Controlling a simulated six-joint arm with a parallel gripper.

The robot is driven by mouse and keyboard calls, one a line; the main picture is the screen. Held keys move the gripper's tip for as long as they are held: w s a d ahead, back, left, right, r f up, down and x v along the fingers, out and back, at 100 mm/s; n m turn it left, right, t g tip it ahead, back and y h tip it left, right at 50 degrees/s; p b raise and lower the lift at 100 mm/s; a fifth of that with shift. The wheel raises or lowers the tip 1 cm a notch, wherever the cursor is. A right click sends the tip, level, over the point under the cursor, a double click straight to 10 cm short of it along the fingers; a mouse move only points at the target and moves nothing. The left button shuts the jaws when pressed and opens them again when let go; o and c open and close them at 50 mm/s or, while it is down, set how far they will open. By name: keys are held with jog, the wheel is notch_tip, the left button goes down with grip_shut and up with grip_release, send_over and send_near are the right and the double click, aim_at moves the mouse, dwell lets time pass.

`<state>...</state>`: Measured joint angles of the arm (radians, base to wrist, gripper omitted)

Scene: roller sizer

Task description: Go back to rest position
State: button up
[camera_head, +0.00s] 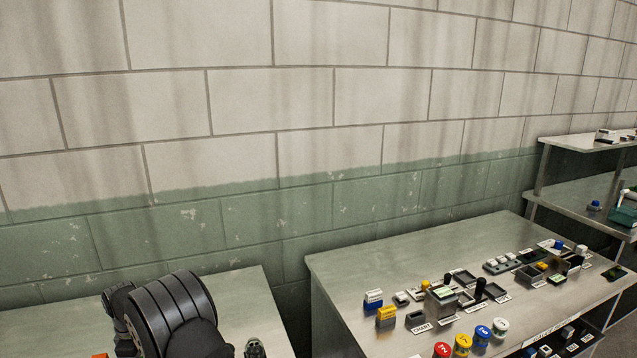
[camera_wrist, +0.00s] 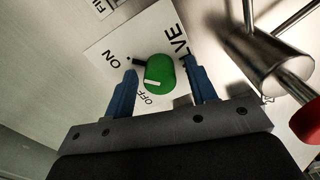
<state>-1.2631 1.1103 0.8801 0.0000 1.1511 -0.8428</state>
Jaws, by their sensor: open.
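My gripper (camera_wrist: 160,68) shows in the wrist view with its two blue fingers apart. A green round knob (camera_wrist: 161,70) with a white stripe lies between and just beyond the fingertips. I cannot tell whether the fingers touch it. The knob sits on a white label plate (camera_wrist: 108,50) marked ON and OFF, with part of a larger word at its right. The white stripe is on the side near OFF. In the head view my gripper cannot be made out; a dark ribbed arm part, likely mine, shows at the lower left.
A metal pipe piece (camera_wrist: 252,60) with a red end stands close right of the gripper. In the head view, a metal table (camera_head: 350,272) holds several small blocks, trays and coloured knobs. A shelf unit (camera_head: 560,200) stands at the right. A block wall (camera_head: 300,110) is behind.

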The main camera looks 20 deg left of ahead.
jog(key=shift+n, duration=1)
